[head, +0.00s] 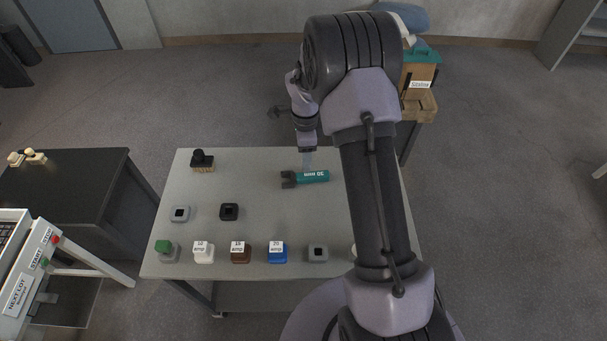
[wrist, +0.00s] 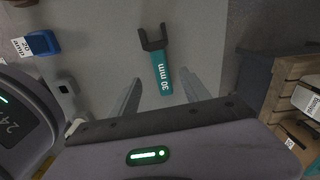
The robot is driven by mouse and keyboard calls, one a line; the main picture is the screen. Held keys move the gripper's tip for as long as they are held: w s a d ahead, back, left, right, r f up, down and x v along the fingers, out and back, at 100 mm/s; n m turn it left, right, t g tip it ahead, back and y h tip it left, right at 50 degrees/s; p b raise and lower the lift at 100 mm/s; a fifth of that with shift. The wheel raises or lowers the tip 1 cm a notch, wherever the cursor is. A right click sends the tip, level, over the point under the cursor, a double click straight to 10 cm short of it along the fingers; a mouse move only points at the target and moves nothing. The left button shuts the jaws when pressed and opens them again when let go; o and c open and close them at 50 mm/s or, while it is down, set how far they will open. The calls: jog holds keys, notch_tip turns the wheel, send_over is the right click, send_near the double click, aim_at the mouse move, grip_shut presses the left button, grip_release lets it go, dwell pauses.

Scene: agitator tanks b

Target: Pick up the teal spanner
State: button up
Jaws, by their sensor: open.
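The teal spanner (head: 312,177) lies flat on the grey table (head: 270,215), near its far edge. It has a dark forked jaw pointing left and a "30 mm" label on its teal handle. My gripper (head: 307,160) is above the table at the spanner's far side. In the wrist view the spanner (wrist: 161,72) lies ahead of my gripper (wrist: 163,88), with the handle end between the lines of the two spread fingers. The gripper is open and empty. I cannot tell its exact height above the spanner.
Blocks, including a blue one (head: 278,252) and a brown one (head: 241,252), line the near edge. The table around the spanner is clear.

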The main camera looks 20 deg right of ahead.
send_over(307, 175)
jog(key=f, duration=0.4)
jog(key=shift+a+f+b, duration=0.1)
jog(key=shift+a+b, duration=0.2)
jog(key=shift+b, duration=0.05)
jog(key=f, duration=0.1)
jog(key=f+b, duration=0.1)
jog(key=f, duration=0.1)
jog(key=f+b, duration=0.1)
jog(key=f, duration=0.1)
jog(key=shift+d, duration=0.25)
jog(key=shift+c, duration=0.2)
grip_shut()
jog(key=shift+r, duration=0.1)
